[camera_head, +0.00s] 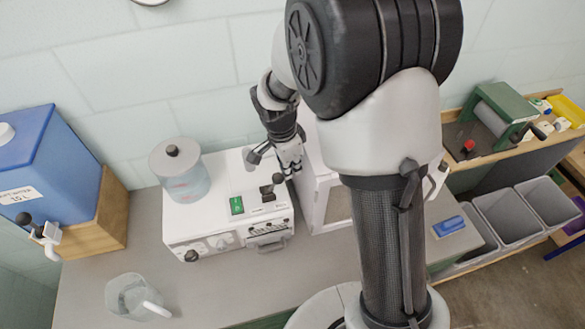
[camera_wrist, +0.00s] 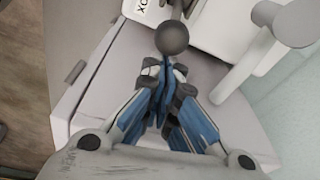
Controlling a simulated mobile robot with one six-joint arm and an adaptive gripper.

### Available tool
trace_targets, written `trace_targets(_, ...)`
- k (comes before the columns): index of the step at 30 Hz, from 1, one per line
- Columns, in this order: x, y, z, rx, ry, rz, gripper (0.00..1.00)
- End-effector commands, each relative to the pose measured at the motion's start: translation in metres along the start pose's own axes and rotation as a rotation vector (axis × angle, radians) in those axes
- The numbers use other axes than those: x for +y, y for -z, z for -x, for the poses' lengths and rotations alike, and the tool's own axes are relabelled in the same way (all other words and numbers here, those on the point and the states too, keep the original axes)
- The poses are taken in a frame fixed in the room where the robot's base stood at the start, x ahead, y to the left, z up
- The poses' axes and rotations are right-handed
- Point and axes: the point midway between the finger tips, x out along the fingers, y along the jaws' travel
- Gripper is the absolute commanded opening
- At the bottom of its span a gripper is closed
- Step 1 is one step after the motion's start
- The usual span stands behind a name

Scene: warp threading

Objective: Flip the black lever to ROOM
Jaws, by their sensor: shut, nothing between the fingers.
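The black lever (camera_head: 278,179) rises from the top right of a white machine (camera_head: 185,222) in the head view. In the wrist view its round dark knob (camera_wrist: 172,38) is just beyond the fingertips, near the top middle. My gripper (camera_head: 289,163) is shut and empty, just above and beside the lever. In the wrist view its blue-padded fingers (camera_wrist: 163,75) meet close below the knob. I cannot tell whether they touch the lever. A white label with dark letters (camera_wrist: 141,6) is cut off at the top edge, and no ROOM marking is readable.
A green switch (camera_head: 237,205) and a clear container with a dark knob (camera_head: 180,172) are on the machine's top. A white cabinet (camera_head: 322,205) stands close right of the gripper. A clear pitcher (camera_head: 130,297) stands at front left. The counter (camera_head: 225,290) before the machine is clear.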

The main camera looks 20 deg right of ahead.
Motion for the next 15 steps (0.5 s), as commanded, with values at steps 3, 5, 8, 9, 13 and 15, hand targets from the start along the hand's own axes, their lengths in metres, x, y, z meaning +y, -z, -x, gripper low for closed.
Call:
trace_targets(3,-0.002,-0.005,0.002,0.034,-0.003,0.006,0.0)
trace_targets(5,-0.003,-0.008,0.004,0.06,-0.007,0.009,0.0)
trace_targets(8,-0.004,-0.013,0.007,0.116,-0.015,0.014,0.0)
trace_targets(9,-0.005,-0.016,0.008,0.143,-0.02,0.017,0.0)
trace_targets(13,-0.007,-0.026,0.013,0.253,-0.04,0.024,0.0)
trace_targets(15,-0.008,-0.033,0.015,0.319,-0.052,0.027,0.0)
